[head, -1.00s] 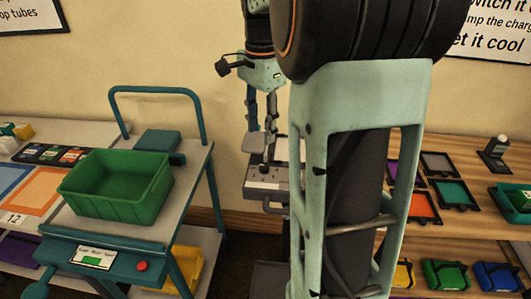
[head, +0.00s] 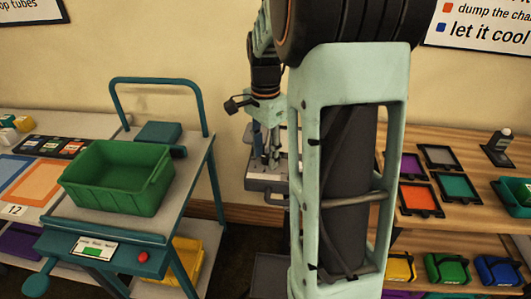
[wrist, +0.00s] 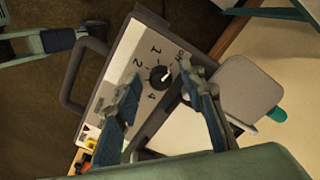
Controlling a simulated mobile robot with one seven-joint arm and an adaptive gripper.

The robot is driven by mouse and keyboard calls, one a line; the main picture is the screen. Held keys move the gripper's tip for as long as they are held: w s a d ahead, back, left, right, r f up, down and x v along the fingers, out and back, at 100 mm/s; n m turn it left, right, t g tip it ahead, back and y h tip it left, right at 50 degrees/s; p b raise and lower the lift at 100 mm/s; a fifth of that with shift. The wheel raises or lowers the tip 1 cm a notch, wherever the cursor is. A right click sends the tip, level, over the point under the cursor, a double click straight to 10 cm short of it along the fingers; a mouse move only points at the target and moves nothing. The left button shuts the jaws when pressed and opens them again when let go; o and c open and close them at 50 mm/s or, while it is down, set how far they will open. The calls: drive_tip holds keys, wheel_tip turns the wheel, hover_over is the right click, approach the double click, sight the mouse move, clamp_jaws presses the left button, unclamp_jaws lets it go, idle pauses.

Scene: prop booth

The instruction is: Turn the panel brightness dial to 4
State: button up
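The brightness dial (wrist: 160,77) is a black round knob with a white pointer, on a light panel (wrist: 128,58) in the wrist view. Figures including 1, 2 and 4 are printed around it. The pointer faces up and right in the picture, away from the 4 at the lower left. My gripper (wrist: 163,84) is open, with one finger on each side of the dial in this view; I cannot tell whether they touch it. In the head view my gripper (head: 265,163) hangs just over the grey panel unit (head: 262,185), partly hidden by my arm; the dial cannot be made out there.
A teal trolley (head: 92,228) with a green bin (head: 115,180) stands left of the panel unit. A wooden bench (head: 455,222) with coloured trays is at the right. A grey flat plate (wrist: 247,92) lies beside the panel in the wrist view.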

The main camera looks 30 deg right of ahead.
drive_tip(key=shift+c, duration=0.4)
clamp_jaws()
